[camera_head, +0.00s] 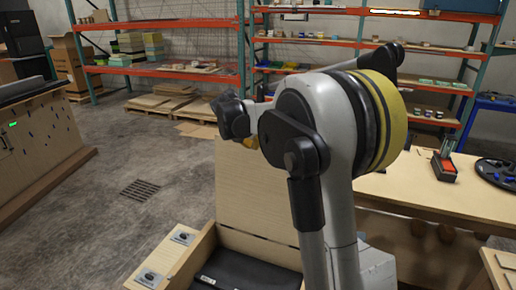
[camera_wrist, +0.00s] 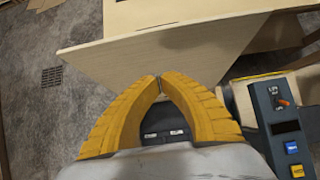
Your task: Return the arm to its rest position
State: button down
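My gripper shows in the wrist view (camera_wrist: 160,80) with two ribbed yellow fingers whose tips meet, and nothing shows held between the tips. Behind the fingers a dark surface with two pale marks is partly visible. In the head view my grey arm with its yellow band fills the middle, bent high in front of the camera. The gripper is mostly hidden there, with only a small yellow bit showing beside the dark joint. The console (camera_wrist: 285,130), dark blue with an orange-tipped switch, a dark display and blue and yellow buttons, is right of the gripper in the wrist view.
An upright wooden panel (camera_head: 250,190) stands behind a wooden box with a dark item (camera_head: 245,270) inside. A wooden table (camera_head: 435,195) is on the right, a cabinet (camera_head: 40,140) on the left. Shelves (camera_head: 160,26) line the back. Concrete floor is clear at left.

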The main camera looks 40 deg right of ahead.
jog(key=v, duration=0.3)
jog(key=shift+s, duration=0.1)
jog(key=s+a+f+m+t+y+b, duration=0.25)
jog(key=s+a+m+b, duration=0.25)
jog(key=s+a+m, duration=0.8)
jog(key=s+a+f+m+y+b, duration=0.1)
jog(key=s+a+f+m+y, duration=0.1)
jog(key=s+a+f+m, duration=0.3)
jog(key=s+a+f+m+y+b, duration=0.2)
jog(key=s+a+f+m, duration=0.4)
jog(key=s, duration=0.7)
jog(key=shift+s+a+f+m+b, duration=0.35)
jog(key=shift+a+f, duration=0.45)
jog(key=shift+a, duration=0.35)
